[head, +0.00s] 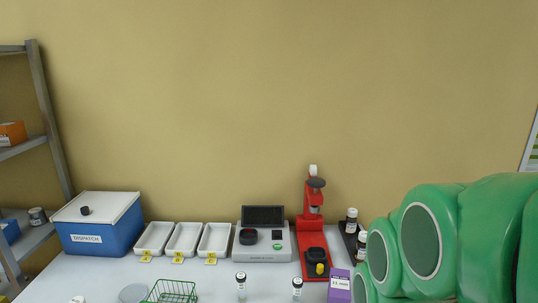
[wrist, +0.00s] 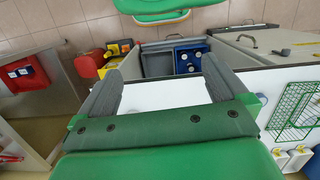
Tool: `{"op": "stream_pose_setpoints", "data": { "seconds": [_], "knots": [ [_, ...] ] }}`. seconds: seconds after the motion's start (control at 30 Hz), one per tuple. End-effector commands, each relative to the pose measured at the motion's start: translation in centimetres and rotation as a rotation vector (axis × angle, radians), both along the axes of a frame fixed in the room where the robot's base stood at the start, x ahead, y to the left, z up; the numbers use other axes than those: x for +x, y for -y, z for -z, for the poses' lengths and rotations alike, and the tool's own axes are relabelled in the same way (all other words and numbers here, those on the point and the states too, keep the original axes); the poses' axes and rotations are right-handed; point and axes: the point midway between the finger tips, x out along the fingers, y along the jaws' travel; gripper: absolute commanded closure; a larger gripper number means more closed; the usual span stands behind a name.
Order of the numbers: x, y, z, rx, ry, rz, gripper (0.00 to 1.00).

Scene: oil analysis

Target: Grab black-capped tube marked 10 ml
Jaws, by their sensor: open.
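No tube is visible near the fingers there. In the head view my green arm fills the right side and the gripper is hidden.
On the bench are a blue dispatch box (head: 95,230), white trays (head: 184,239), a grey device (head: 264,245), a red press (head: 312,230), dark-capped bottles (head: 351,221), a purple box (head: 339,286) and a green wire basket (head: 174,291). The wrist view shows an open grey drawer (wrist: 157,64) beyond the bench edge.

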Motion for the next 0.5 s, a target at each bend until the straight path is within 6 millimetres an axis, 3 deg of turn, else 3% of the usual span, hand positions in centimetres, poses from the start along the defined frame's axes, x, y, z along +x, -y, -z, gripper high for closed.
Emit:
{"op": "stream_pose_setpoints", "data": {
  "seconds": [0.27, 0.5],
  "knots": [
    [-1.41, -0.13, 0.49, -0.009, -0.003, 0.053, 0.0],
    [-1.38, -0.13, 0.48, -0.009, -0.004, 0.052, 0.35]
  ]
}}
